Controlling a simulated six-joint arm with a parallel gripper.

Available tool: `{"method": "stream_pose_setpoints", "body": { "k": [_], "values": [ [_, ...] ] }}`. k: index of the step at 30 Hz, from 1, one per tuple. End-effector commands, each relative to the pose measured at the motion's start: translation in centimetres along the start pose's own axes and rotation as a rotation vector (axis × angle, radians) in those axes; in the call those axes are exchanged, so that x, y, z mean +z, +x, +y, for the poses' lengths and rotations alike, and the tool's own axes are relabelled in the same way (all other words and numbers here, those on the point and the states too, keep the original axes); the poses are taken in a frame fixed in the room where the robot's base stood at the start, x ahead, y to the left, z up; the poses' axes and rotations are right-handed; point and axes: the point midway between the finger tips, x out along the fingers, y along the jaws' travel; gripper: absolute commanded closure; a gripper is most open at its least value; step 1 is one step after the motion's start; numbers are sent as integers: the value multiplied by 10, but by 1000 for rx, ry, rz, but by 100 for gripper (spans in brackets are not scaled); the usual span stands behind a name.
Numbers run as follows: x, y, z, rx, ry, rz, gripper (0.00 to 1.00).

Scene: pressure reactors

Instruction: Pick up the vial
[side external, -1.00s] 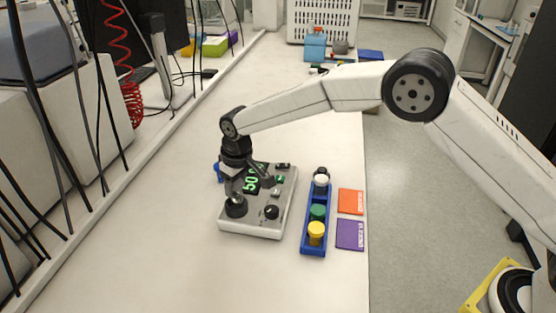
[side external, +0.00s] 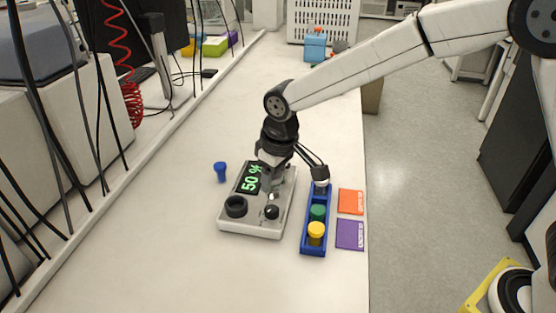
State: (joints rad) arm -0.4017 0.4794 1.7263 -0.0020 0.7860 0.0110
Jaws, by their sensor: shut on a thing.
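My gripper (side external: 318,168) reaches down to the right with its dark fingers at the far end of the blue rack (side external: 309,247). It is shut on what looks like the white-capped vial (side external: 320,173). The vial's lower part is small and partly hidden, so I cannot tell whether its bottom is clear of the rack. A green-capped vial (side external: 318,212) and a yellow-capped vial (side external: 316,230) stand in the rack nearer the camera. A blue vial-like item (side external: 220,171) stands alone on the bench, left of the reactor.
The reactor (side external: 250,228) with its green "50 %" display (side external: 250,178), dark round well (side external: 236,206) and black knob (side external: 271,211) sits left of the rack, partly under my wrist. Orange (side external: 351,202) and purple (side external: 350,235) pads lie to the right. The near bench is clear.

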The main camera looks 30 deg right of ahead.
Motion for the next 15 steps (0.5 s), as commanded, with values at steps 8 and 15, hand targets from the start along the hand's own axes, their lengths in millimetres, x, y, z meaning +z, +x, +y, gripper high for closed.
{"method": "stream_pose_setpoints", "body": {
  "k": [8, 15],
  "values": [
    [15, -10, -1, 0, -1, 1, 100],
    [18, -11, -1, 0, 0, 1, 100]
  ]
}}
